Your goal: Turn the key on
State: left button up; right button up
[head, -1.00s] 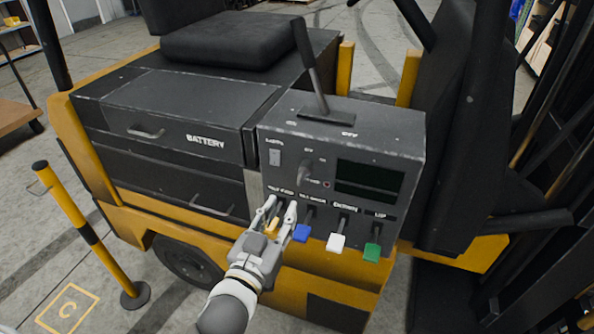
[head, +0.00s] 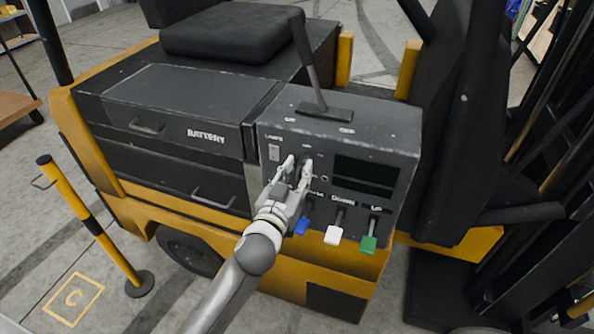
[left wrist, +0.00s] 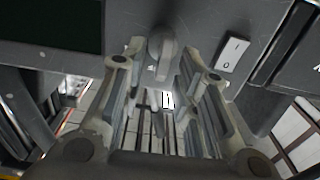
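The key (left wrist: 161,48) is a grey knob on the front of the dark control panel (head: 385,140). In the left wrist view it shows near the top middle, ahead of and between my two fingers. My left gripper (head: 299,161) is at the key's place on the panel in the head view, and its fingers hide most of the key there. In the left wrist view the left gripper (left wrist: 161,62) is open, with a finger on either side of the key and gaps visible. I cannot tell whether either finger touches it. My right gripper is not in view.
The lights switch (head: 275,153) is just left of the key. A dark display (head: 365,175) is to its right. Blue (head: 302,226), white (head: 333,235) and green (head: 369,243) lever handles stick out below. A tall lever (head: 308,60) stands on top.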

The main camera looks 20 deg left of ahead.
pick_arm(q)
jog(key=shift+c, duration=0.7)
grip_shut()
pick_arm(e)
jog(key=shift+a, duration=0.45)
pick_arm(q)
jog(key=shift+m, duration=0.3)
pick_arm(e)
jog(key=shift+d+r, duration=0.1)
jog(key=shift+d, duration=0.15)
pick_arm(q)
jog(key=shift+d+m, duration=0.1)
jog(key=shift+m, duration=0.2)
jog(key=m, duration=0.1)
jog(key=m+p, duration=0.1)
jog(key=m, duration=0.2)
jog(key=shift+d, duration=0.25)
jog(key=shift+d+f+m+p, duration=0.1)
jog(key=shift+m+p, duration=0.1)
jog(key=shift+m, duration=0.9)
jog(key=shift+d+f+m+p, duration=0.15)
jog(key=shift+m+p, duration=0.1)
jog(key=shift+m, duration=0.85)
jog(key=shift+d+f+m+p, duration=0.1)
jog(key=shift+m+p, duration=0.1)
jog(key=shift+m, duration=0.9)
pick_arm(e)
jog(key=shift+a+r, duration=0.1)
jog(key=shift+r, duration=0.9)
